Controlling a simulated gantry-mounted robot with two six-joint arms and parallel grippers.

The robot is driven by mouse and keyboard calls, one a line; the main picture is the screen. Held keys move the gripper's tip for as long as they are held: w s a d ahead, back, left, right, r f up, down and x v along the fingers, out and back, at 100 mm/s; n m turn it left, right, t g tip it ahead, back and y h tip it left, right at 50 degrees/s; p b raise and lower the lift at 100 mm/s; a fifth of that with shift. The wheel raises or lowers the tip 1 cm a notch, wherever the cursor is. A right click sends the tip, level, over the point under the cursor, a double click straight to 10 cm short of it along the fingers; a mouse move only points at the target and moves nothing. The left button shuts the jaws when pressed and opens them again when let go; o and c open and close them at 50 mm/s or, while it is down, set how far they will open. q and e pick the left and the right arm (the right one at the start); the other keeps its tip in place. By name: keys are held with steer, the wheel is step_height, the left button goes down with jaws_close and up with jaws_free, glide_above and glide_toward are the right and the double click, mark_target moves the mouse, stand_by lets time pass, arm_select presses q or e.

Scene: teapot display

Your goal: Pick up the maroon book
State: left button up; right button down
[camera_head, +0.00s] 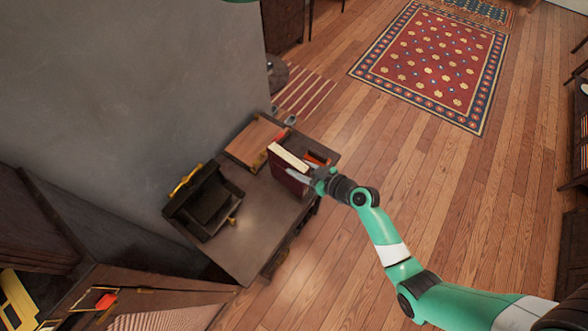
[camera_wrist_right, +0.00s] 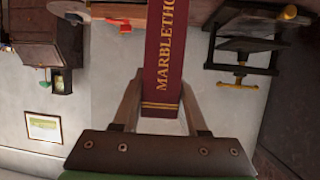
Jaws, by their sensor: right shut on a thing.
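The maroon book (camera_head: 287,176) stands upright at the right side of the small dark table (camera_head: 243,247), its pale page edge facing up. In the right wrist view the book (camera_wrist_right: 163,60) shows its spine with gold lettering, between the two fingers. My right gripper (camera_head: 316,181) reaches it from the right and is shut on it; the gripper also shows in the right wrist view (camera_wrist_right: 160,112). I cannot tell whether the book's lower edge touches the table. My left gripper is not in view.
A black press-like device (camera_head: 203,201) with yellow parts stands at the table's left. A brown wooden box (camera_head: 255,142) and a small red item (camera_head: 318,157) are near the book. The wall (camera_head: 130,80) borders the table; open floor (camera_head: 440,180) lies right.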

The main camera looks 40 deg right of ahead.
mark_target(288, 157)
steer(key=shift+r, duration=0.65)
step_height(288, 157, up, 3)
steer(key=shift+a+f+p, duration=0.1)
steer(key=shift+a+p, duration=0.05)
steer(key=shift+p, duration=0.75)
steer(key=s+a+r+p, duration=0.65)
steer(key=a+r, duration=0.25)
steer(key=a, duration=0.3)
steer(key=s+d+r+p, duration=0.1)
steer(key=s+r+p, duration=0.1)
steer(key=r+p, duration=0.6)
steer(key=s+d+r+m+h+p, duration=0.1)
steer(key=s+r+p, duration=0.2)
steer(key=r+p, duration=0.5)
steer(key=p, duration=0.3)
steer(key=shift+s+d, duration=0.1)
